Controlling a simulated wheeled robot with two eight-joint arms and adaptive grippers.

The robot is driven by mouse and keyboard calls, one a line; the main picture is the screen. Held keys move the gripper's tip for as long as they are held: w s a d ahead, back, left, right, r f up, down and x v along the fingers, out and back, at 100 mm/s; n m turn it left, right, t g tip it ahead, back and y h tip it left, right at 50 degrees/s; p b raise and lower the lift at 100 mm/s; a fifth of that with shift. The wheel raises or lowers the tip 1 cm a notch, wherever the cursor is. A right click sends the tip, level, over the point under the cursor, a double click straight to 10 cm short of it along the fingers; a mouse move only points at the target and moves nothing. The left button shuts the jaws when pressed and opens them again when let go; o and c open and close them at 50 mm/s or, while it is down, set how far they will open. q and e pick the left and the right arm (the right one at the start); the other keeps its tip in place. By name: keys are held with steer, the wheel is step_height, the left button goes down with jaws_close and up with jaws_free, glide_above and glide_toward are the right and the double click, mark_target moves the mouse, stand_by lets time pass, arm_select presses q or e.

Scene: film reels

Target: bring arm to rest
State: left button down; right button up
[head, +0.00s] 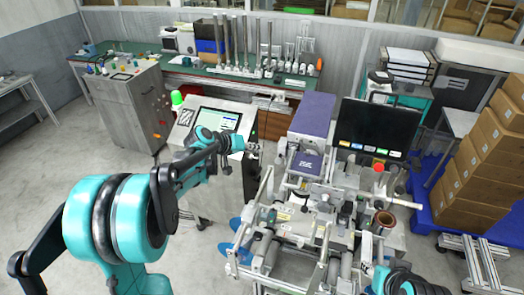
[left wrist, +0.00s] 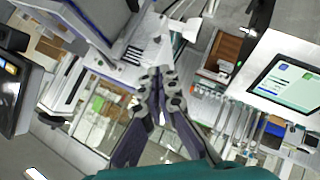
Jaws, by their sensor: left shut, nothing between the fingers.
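My left arm comes in from the left of the head view and reaches toward the middle. My left gripper (head: 254,148) is at its end, small and partly hidden by the teal wrist, in the air between the tilted screen console and the machine. In the left wrist view my left gripper (left wrist: 160,78) shows its fingers together with nothing between them. Only a black and teal part of my right arm shows at the bottom right of the head view. My right gripper is not visible.
A machine with rollers and rails (head: 320,215) stands close at the right of my left gripper. The screen console (head: 217,120) is just behind the wrist. A black monitor (head: 378,127) and stacked cardboard boxes (head: 490,150) stand farther right. Open floor (head: 50,150) lies at the left.

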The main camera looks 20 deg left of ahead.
arm_select(q)
steer(key=s+d+f+m+g+y+b, duration=0.1)
steer(key=s+d+f+y+b, duration=0.1)
steer(key=s+f+b, duration=0.8)
steer(key=s+d+f+m+g+y+b, duration=0.1)
steer(key=s+d+f+y+b, duration=0.2)
steer(key=s+f+b, duration=0.8)
steer(key=s+f, duration=0.2)
steer(key=s, duration=0.8)
steer(key=shift+s+y, duration=0.25)
steer(key=shift+y, duration=0.05)
steer(key=shift+d+f, duration=0.1)
steer(key=shift+d, duration=0.05)
